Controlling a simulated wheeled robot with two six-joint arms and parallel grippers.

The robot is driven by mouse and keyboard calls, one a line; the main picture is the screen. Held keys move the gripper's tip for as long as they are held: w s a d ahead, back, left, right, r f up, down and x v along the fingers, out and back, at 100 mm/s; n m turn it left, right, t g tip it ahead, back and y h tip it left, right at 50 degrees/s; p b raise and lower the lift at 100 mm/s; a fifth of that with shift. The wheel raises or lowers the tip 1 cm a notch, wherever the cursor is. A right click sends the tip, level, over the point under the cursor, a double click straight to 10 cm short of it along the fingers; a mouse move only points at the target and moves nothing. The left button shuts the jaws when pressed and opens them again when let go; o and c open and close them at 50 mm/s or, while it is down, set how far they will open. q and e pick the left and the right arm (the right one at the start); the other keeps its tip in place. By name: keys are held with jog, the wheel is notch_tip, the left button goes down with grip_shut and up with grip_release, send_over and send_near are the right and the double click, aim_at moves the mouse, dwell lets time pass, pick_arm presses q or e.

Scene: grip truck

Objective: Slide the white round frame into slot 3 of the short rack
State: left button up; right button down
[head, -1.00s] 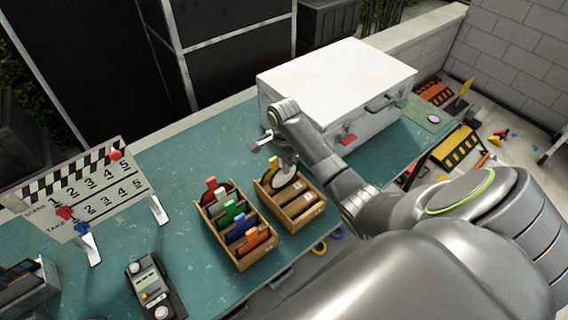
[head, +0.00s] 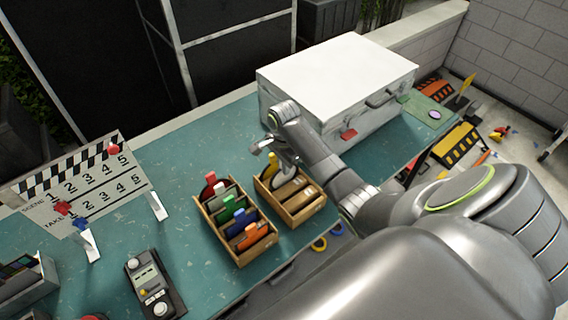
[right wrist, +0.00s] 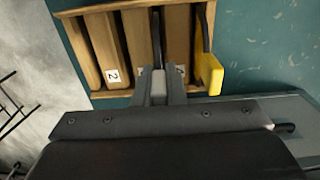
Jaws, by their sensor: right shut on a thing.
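The short rack (head: 314,209) is a small wooden box with slats, at the middle of the table. It fills the top of the right wrist view (right wrist: 72,35), where a "2" label shows on its front. My right gripper (right wrist: 159,92) is shut on the grey-white tab of the white round frame (right wrist: 157,38), seen edge-on as a dark line between two slats. In the head view, my right gripper (head: 284,158) is over the back part of the rack. The number at the held frame's slot is covered by the fingers. A yellow-tabbed frame (right wrist: 209,73) stands to its right.
A longer wooden rack (head: 240,262) with red, green, blue and orange tabbed frames stands close on the left. A white case (head: 340,66) is behind. A clapperboard (head: 80,185) and a handheld device (head: 152,284) are at left. Bare teal table (head: 180,165) lies between.

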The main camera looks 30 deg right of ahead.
jog(key=shift+f+b, duration=0.45)
jog(key=shift+f, duration=0.85)
jog(key=c, duration=1.4)
grip_release()
pick_arm(q)
jog(key=shift+f, duration=0.5)
